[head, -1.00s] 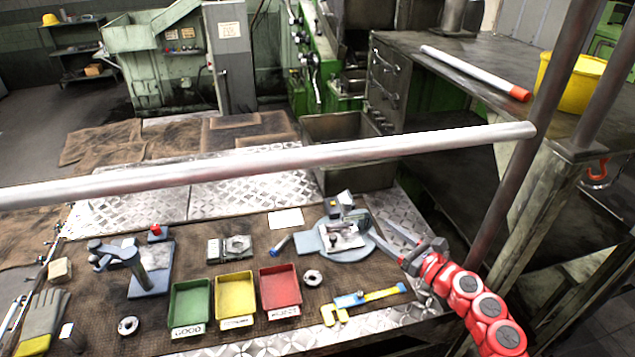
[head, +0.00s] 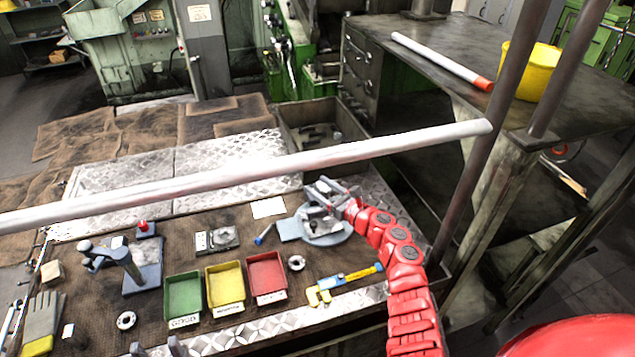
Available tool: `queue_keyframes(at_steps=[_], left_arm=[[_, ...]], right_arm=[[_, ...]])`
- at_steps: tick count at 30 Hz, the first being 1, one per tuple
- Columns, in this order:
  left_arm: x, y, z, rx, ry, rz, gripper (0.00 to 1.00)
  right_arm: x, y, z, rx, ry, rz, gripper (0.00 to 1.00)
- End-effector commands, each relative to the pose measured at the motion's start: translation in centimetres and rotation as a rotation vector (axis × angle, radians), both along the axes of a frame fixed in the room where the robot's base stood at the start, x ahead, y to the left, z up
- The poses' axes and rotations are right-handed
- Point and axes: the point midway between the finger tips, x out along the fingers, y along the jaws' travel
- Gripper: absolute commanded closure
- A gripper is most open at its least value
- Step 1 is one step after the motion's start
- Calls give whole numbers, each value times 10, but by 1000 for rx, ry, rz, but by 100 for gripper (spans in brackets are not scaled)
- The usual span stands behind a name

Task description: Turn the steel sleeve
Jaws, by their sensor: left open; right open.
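Two short steel rings lie on the mat: one (head: 296,262) right of the red tray, one (head: 126,320) at the front left. I cannot tell which piece is the steel sleeve. A round grey-blue fixture (head: 327,237) with metal parts on top stands at the right of the bench. My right gripper (head: 318,193) is open over the fixture's far side, its fingers pointing left; it hides part of the fixture, and contact cannot be told. My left gripper (head: 156,347) shows only its grey fingertips at the bottom edge, apart and empty.
Green (head: 184,297), yellow (head: 226,285) and red (head: 267,275) trays stand mid-bench. A yellow-blue caliper-like tool (head: 345,283) lies right of them. A blue-grey stand (head: 145,275) is at left. A long pale bar (head: 250,172) crosses the view above the bench.

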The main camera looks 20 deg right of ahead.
Motion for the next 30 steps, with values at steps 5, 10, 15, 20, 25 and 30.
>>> queue_keyframes(at_steps=[5,10,15,20,25,30], left_arm=[[0,0,3,0,0,0,50],[0,0,3,0,0,0,50],[0,0,3,0,0,0,50],[0,0,3,0,0,0,50],[0,0,3,0,0,0,50],[0,0,2,0,0,0,50]], right_arm=[[8,5,1,0,-1,2,37],[8,6,0,-1,0,3,37],[8,6,0,-1,0,3,46],[8,6,0,-1,0,3,75],[8,6,1,-1,0,3,100],[8,6,0,-1,0,3,100]])
